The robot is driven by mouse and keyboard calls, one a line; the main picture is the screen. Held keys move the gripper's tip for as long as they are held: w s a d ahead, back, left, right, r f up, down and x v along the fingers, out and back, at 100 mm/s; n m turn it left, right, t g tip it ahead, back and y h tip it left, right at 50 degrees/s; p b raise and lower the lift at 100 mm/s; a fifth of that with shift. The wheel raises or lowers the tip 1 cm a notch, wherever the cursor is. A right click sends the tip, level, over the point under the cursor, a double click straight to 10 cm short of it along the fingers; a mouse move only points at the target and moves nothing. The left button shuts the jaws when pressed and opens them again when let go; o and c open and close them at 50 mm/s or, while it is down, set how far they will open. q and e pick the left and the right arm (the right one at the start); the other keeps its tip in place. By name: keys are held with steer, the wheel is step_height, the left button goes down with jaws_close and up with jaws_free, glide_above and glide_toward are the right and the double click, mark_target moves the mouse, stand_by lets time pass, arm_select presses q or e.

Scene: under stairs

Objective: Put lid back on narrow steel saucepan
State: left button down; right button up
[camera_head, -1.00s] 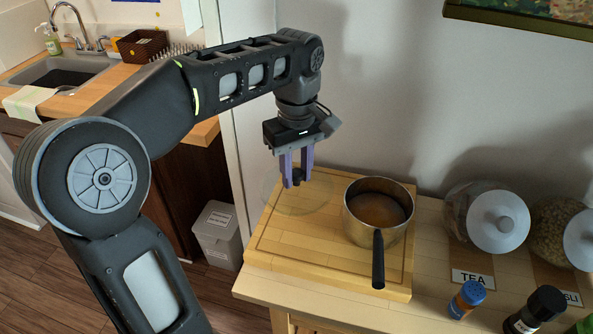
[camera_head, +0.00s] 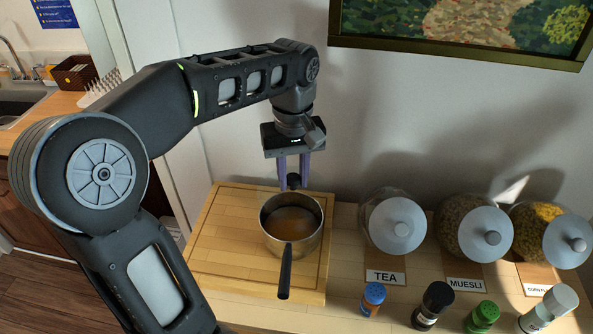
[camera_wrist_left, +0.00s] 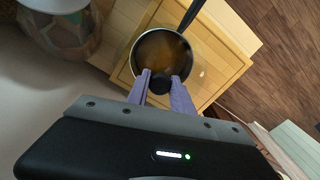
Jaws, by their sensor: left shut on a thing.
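The narrow steel saucepan (camera_head: 306,247) stands upright on the wooden cutting board, its black handle pointing toward me. It holds brownish liquid and also shows in the left wrist view (camera_wrist_left: 163,47). My left gripper (camera_head: 293,182) points down and is shut on the black knob of the clear glass lid (camera_wrist_left: 160,84). In the head view the knob is just beyond the pan's far rim. In the left wrist view it overlaps the pan's near edge. The lid's glass is nearly invisible, so its edge and its height over the pan are hard to tell. My right gripper is out of view.
The cutting board (camera_head: 215,235) has bare room left of the pan. Glass jars of tea (camera_head: 392,222), muesli (camera_head: 472,233) and corn flakes stand to the right. Several small shakers (camera_head: 433,304) stand in front of them. The wall is close behind.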

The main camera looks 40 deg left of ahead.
mark_target(291, 187)
arm_select(q)
steer(key=shift+s+a, duration=0.2)
steer(key=shift+a, duration=0.2)
steer(key=shift+w+d+f, duration=0.15)
steer(key=shift+d, duration=0.05)
steer(key=shift+a+f, duration=0.1)
steer(key=shift+f, duration=0.4)
step_height(291, 187, down, 4)
steer(key=shift+r+b, duration=0.15)
steer(key=shift+b, duration=0.25)
steer(key=shift+f+b, duration=0.4)
steer(key=shift+f, duration=0.15)
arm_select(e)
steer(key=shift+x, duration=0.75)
arm_select(q)
steer(key=shift+f+b, duration=0.7)
steer(key=shift+f, duration=0.25)
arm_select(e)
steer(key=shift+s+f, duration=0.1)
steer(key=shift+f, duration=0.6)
arm_select(q)
steer(key=c, duration=1)
jaws_free()
steer(key=shift+c, duration=0.2)
steer(key=shift+o, duration=0.5)
